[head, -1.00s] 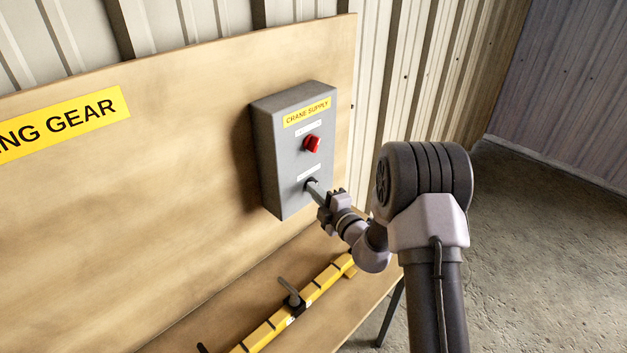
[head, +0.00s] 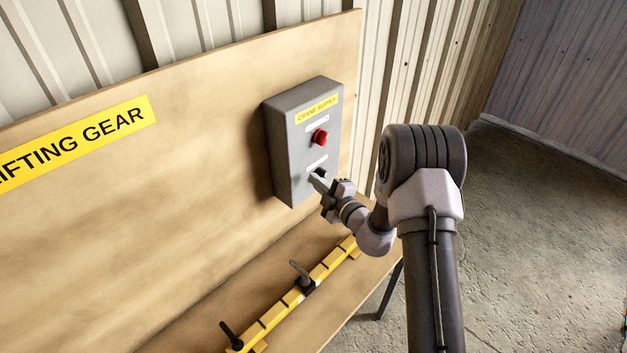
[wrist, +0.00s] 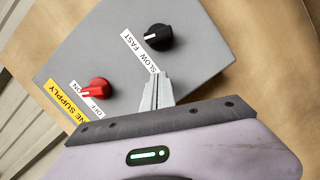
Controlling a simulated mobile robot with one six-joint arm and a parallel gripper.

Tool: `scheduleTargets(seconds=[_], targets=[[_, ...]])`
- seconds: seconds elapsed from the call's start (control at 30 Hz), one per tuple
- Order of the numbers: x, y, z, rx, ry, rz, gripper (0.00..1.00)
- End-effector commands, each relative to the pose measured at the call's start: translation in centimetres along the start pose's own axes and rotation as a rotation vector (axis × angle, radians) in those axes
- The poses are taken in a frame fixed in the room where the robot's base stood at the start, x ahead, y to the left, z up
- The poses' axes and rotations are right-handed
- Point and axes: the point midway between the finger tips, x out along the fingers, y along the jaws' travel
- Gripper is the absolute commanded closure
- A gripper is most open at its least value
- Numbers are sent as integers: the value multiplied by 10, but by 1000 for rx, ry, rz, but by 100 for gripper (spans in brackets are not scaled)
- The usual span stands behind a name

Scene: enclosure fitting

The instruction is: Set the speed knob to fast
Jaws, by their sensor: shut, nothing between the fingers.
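The black speed knob (wrist: 158,37) sits on the grey box (wrist: 205,75) beside the white "SLOW FAST" label (wrist: 140,50). Its white pointer line faces left in the wrist view, toward the FAST end. My gripper (wrist: 162,75) is shut and empty, its tips near the SLOW end of the label and apart from the knob in that view. In the head view my gripper (head: 316,180) is in front of the lower part of the box (head: 287,150), overlapping the black knob (head: 320,172). I cannot tell the gap from the panel.
A red knob (wrist: 92,90) with an OFF/ON label is beside the speed knob on the same panel. A wooden backboard (head: 200,160) carries the box. A yellow bar with black handles (head: 285,308) lies on the bench below. Open floor (head: 540,230) lies right.

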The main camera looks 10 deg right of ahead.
Motion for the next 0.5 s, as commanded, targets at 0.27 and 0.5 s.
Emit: scheduleTargets(seconds=[0.27, 0.5], targets=[[-67, -3, 2, 2, -3, -1, 100], [-94, -3, 0, 1, -1, -1, 100]])
